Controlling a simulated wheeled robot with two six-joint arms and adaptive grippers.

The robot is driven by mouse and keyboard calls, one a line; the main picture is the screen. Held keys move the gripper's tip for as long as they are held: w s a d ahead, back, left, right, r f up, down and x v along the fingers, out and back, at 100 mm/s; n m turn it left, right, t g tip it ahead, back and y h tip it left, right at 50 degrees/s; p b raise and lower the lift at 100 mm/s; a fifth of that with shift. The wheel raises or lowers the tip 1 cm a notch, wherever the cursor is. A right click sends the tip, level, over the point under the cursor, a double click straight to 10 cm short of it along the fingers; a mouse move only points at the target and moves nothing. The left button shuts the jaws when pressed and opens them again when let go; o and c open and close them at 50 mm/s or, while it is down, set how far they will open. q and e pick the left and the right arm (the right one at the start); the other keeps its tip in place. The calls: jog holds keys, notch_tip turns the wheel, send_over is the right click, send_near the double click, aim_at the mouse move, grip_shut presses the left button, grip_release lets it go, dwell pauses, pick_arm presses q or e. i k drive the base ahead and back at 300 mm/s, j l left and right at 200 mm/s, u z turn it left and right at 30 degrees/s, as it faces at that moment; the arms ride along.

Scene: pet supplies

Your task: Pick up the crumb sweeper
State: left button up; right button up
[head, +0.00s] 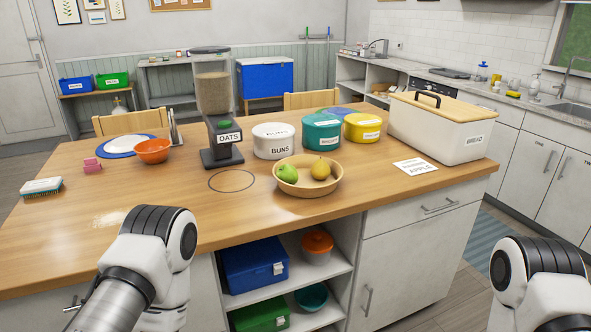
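The crumb sweeper is most likely the small brush (41,187) with a white labelled top and teal bristles; its label is too small to read. It lies at the far left of the wooden island top (195,205), near the left edge. A patch of pale crumbs (109,219) lies on the wood in front of it. My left arm rises at the lower left, right of the brush and apart from it. My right arm shows at the lower right corner, far from the brush. Neither gripper's fingertips show.
The oats dispenser (221,140), labelled tins, a fruit bowl (308,187) and bread box (441,130) stand farther right. The wood around the brush is clear.

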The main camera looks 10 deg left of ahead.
aim_at(47, 185)
jog(key=u, duration=1.7)
jog(key=i+j, duration=0.3)
jog(key=j, duration=0.2)
jog(key=i+j+u, duration=0.15)
jog(key=j, duration=0.3)
jog(key=i+j, duration=0.45)
jog(key=k+u, duration=0.05)
